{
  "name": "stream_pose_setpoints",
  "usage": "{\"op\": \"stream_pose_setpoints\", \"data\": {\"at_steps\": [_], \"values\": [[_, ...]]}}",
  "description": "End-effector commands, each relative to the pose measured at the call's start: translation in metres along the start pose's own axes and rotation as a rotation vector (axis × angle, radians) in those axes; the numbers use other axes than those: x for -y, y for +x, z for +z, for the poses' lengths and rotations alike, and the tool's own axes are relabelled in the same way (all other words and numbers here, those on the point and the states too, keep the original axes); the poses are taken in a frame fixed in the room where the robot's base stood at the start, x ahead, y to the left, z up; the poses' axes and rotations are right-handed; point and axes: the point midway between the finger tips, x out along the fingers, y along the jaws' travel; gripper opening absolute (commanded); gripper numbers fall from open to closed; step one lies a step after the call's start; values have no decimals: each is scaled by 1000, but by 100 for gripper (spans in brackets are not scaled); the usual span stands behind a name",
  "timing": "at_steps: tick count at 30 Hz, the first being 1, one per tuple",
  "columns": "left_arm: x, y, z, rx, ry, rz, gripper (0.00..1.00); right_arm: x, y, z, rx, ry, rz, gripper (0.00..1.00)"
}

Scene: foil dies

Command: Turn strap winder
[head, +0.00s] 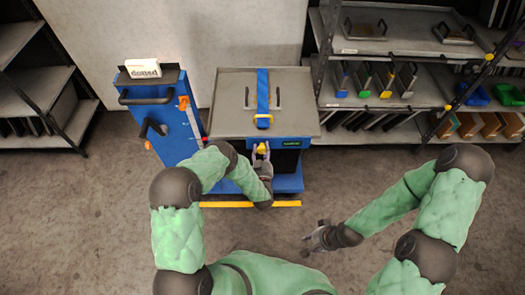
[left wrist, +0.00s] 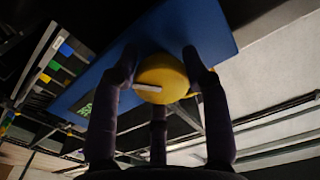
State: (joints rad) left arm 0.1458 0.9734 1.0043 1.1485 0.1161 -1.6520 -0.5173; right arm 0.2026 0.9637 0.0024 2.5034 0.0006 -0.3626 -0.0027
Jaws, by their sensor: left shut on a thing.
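The strap winder is a yellow knob (head: 261,148) on the front of the blue cart, just below the grey top. In the left wrist view the knob (left wrist: 162,78) is round with a white mark on its face, and dark fingers stand on both sides of it. My left gripper (head: 260,157) is shut on this knob.
A blue side panel (head: 168,128) with a black handle and a white labelled box (head: 142,69) stands left of the plate. Shelves (head: 375,95) with coloured-handled dies are at right, another shelf (head: 35,85) at left. Floor (head: 110,220) in front is mostly clear.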

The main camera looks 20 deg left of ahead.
Motion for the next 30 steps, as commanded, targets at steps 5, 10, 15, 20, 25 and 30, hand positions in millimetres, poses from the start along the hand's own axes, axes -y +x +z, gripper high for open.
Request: {"op": "stream_pose_setpoints", "data": {"at_steps": [5, 10, 15, 20, 25, 30], "values": [[1, -1, 4, 8, 136, -2, 14, -2, 6, 0, 0, 0, 0, 35], [2, -2, 4, 9, 255, -2, 14, -3, 9, 0, 0, 0, 0, 35], [2, -2, 4, 10, 348, -2, 14, -4, 11, 0, 0, 0, 0, 35], [3, -2, 4, 11, 404, -2, 14, -4, 12, 0, 0, 0, 0, 35], [3, -2, 4, 12, 431, -2, 14, -4, 12, 0, 0, 0, 0, 35], [3, -2, 4, 12, 436, -2, 14, -4, 12, 0, 0, 0, 0, 35]]}}
